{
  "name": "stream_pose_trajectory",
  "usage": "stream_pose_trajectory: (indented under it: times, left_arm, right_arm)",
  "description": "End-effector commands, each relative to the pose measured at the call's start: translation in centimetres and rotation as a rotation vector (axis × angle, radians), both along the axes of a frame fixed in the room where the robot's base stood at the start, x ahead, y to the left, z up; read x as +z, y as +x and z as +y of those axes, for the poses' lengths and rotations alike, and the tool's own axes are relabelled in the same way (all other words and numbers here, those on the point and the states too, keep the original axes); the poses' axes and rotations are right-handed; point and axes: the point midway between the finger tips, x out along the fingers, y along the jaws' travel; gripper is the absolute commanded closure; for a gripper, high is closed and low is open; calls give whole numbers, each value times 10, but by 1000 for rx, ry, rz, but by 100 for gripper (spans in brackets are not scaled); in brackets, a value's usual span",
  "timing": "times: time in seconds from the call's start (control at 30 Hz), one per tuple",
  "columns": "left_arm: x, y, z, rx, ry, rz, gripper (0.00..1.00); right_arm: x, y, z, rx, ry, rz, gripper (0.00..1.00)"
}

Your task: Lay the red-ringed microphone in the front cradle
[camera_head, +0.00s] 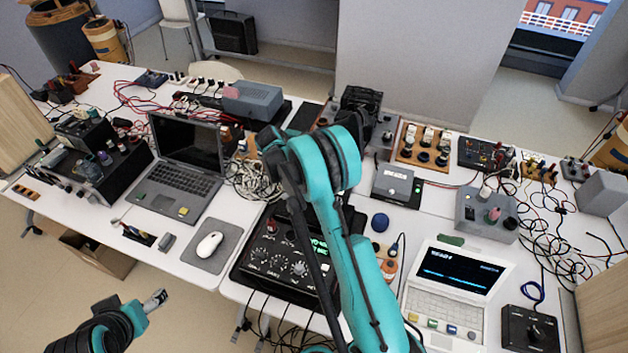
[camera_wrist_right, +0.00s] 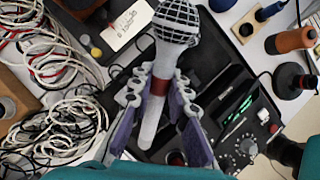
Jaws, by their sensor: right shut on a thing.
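The microphone (camera_wrist_right: 178,22) has a grey mesh head, a pale body and a red ring (camera_wrist_right: 158,86). In the right wrist view it is between the fingers of my right gripper (camera_wrist_right: 160,95), which is shut on it around the ring. Its head points up in that picture, above a black device. In the head view my teal right arm hides the right gripper and the microphone. My left gripper (camera_head: 155,300) is low at the left, away from the tables, and its finger gap is unclear. I cannot make out the front cradle for certain.
A black control box (camera_head: 262,262) with knobs lies under my right arm. A laptop (camera_head: 180,165), a mouse (camera_head: 209,244) and a white device with a screen (camera_head: 452,285) stand around it. Loose cables (camera_wrist_right: 50,75) lie beside the right gripper. Bare white table shows near the mouse mat.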

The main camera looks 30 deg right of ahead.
Motion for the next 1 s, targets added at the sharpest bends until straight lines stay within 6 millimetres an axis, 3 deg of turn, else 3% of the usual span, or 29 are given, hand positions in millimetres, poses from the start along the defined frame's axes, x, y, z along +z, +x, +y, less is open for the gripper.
stream_pose_trajectory:
  times: [0.03,0.1,0.33,0.57,1.0]
  left_arm:
    - [24,0,0,0,0,0,29]
    - [40,0,0,0,0,0,29]
    - [76,0,0,0,0,0,29]
    - [82,0,0,0,0,0,29]
    - [71,0,0,0,0,0,29]
  right_arm:
    - [8,-12,-8,-131,80,-21,100]
    - [5,-26,-8,-282,179,-67,100]
    - [11,-56,8,-571,366,-209,100]
    - [11,-62,14,-634,409,-253,100]
    - [-12,-61,15,-631,407,-253,100]
